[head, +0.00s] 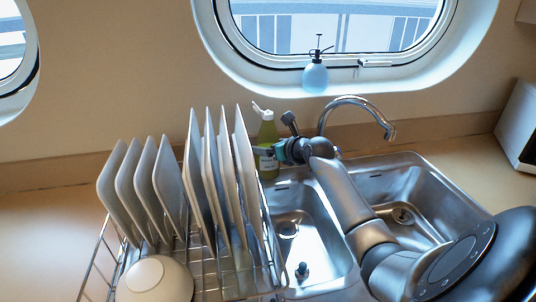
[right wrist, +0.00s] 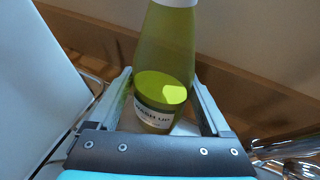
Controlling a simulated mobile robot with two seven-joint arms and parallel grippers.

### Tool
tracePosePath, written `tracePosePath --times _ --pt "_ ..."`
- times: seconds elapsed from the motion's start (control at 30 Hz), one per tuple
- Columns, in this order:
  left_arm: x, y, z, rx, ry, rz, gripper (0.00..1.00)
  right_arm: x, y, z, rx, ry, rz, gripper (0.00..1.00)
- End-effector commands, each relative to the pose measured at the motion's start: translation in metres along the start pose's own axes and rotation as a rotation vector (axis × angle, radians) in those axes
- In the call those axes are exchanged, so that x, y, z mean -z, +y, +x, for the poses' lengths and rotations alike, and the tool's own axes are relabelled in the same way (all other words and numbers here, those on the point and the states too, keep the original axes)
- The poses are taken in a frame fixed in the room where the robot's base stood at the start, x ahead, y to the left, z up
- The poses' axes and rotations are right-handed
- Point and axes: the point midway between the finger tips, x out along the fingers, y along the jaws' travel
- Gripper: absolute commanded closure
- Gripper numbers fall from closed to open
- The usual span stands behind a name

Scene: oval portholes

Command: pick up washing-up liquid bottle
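The washing-up liquid bottle (head: 268,134) is green with a white top and stands upright behind the sink, just right of the dish rack. In the right wrist view the bottle (right wrist: 165,50) shows its label, and its top is cut off by the frame edge. My right gripper (head: 264,151) is at the bottle's side in the head view. In the right wrist view its open fingers (right wrist: 161,76) are on either side of the bottle, with a small gap at the left finger. My left gripper is not in view.
A wire dish rack (head: 103,240) with several upright plates (head: 150,190) and an upturned bowl (head: 155,280) stands close left of the bottle. The tap (head: 350,100) and double sink (head: 310,215) are to the right. A spray bottle (head: 315,77) sits on the porthole ledge.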

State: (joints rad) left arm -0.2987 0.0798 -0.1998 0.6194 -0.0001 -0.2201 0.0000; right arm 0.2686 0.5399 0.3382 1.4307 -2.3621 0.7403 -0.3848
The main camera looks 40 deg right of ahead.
Motion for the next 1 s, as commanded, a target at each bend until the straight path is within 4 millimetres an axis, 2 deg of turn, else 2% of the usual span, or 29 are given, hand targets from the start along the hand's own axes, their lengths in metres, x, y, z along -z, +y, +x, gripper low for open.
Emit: tracePosePath --times 0.07,0.67,1.0 --pt "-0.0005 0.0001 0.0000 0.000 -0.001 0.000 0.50 0.0001 0.0000 -0.0001 0.000 0.000 0.000 0.28" --pt "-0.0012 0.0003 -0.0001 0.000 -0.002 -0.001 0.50 0.0002 0.0000 -0.0002 0.000 0.000 0.001 0.96" --pt "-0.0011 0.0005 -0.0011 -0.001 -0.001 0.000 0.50 -0.0052 -0.0004 -0.0018 0.001 -0.005 0.000 0.97"
